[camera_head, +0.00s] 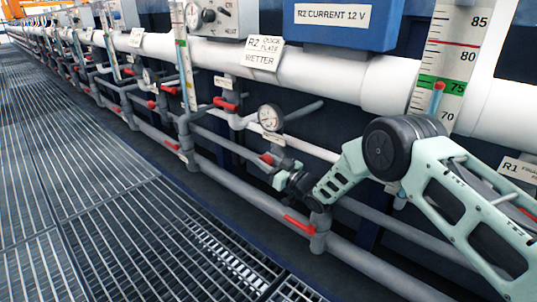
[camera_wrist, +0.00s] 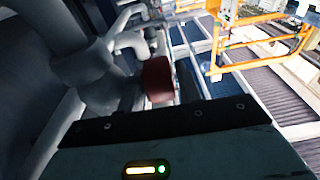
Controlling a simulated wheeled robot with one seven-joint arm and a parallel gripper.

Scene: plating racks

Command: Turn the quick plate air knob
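My gripper (camera_head: 281,179) is low in front of the grey pipes in the head view, close below a red valve handle (camera_head: 267,158). A small pressure gauge (camera_head: 270,118) with a white label plate (camera_head: 273,138) stands just above that handle. The label is too small to read, so I cannot tell if this handle is the quick plate air knob. In the wrist view a dark red knob (camera_wrist: 158,80) sits on a grey pipe fitting just beyond the dark edge of my gripper housing. My fingers do not show clearly, and I see no clear contact with the knob.
A sign reading "R2 Quick Plate Wetter" (camera_head: 264,52) hangs on the large white pipe (camera_head: 315,73). Another red handle (camera_head: 299,224) is below my gripper, and others line the pipes. A blue box (camera_head: 350,25) is above. The grated walkway (camera_head: 90,190) at left is clear.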

